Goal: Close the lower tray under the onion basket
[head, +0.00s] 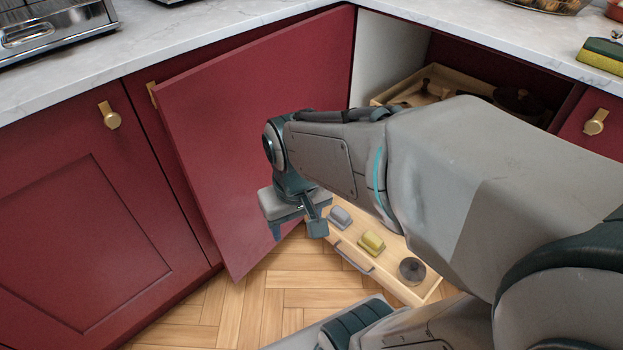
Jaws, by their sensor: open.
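The lower tray (392,283) is a light wood pull-out tray, out of the open cabinet and low above the floor. It has a grey bar handle (353,257) on its front. It holds a grey item (340,216), a yellow-green item (371,242) and a dark round item (412,269). My arm hides its back part. The onion basket (545,4) is cut off by the top edge, on the counter above the cabinet. My gripper (297,232) is open and empty, pointing down, left of the tray and in front of the open door.
A red cabinet door (255,120) stands wide open to the left of the tray. An upper wood tray (455,76) with dark cookware sits inside the cabinet. A sponge (602,56) lies on the counter. Wood floor (285,290) in front is clear.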

